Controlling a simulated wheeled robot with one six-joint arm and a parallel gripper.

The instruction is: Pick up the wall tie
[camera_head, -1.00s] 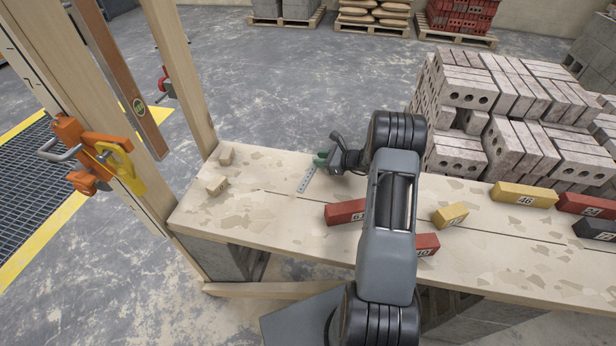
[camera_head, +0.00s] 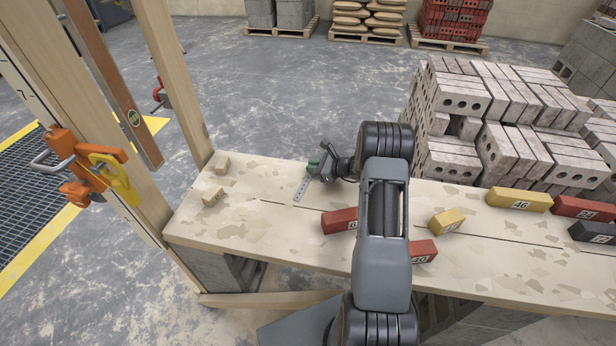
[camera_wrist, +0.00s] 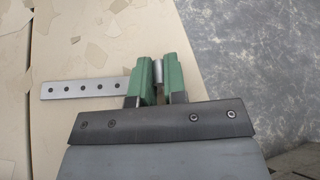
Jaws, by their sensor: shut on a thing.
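The wall tie is a flat grey metal strip with a row of holes (camera_head: 302,187). It is near the back edge of the bench, and it also shows in the wrist view (camera_wrist: 82,88). My gripper (camera_head: 322,160) has green fingers and is at the strip's far end. In the wrist view my gripper (camera_wrist: 158,82) is shut on the tie. A grey upright bit of metal shows between the fingers, and the strip sticks out to the left. I cannot tell whether the strip touches the bench.
The wooden bench (camera_head: 270,240) holds red blocks (camera_head: 341,220), yellow blocks (camera_head: 446,221) and two small wooden blocks (camera_head: 213,196) at the left. A large brick stack (camera_head: 450,120) stands behind at the right. A timber frame with an orange clamp (camera_head: 75,170) rises at the left.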

